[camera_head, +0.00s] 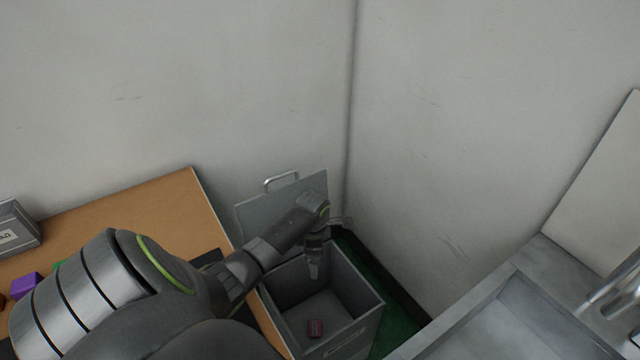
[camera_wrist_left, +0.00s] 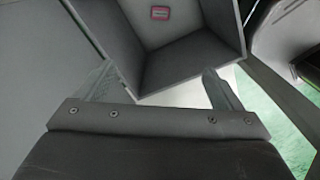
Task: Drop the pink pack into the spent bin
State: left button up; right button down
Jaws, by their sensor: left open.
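In the left wrist view the pack (camera_wrist_left: 160,13) shows as a small pinkish-red block with a pale face, inside the bin (camera_wrist_left: 185,62). My left gripper (camera_head: 314,272) points down over the bin's opening. In the wrist view its two fingers (camera_wrist_left: 157,72) are spread apart with nothing between them, clear of the pack. The bin's front label is too small to read. My right gripper is not in view.
The bin's grey lid (camera_head: 270,212) with a handle stands raised behind it, against the wall. A brown table (camera_head: 150,205) at left holds a grey labelled box (camera_head: 15,228) and a purple block (camera_head: 25,285). A grey basin unit (camera_head: 500,310) stands at right.

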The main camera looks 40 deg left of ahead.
pick_arm(q)
notch_tip(320, 180, up, 7)
jog(key=shift+f+p, duration=0.15)
jog(key=shift+p, duration=0.15)
dwell(0.4)
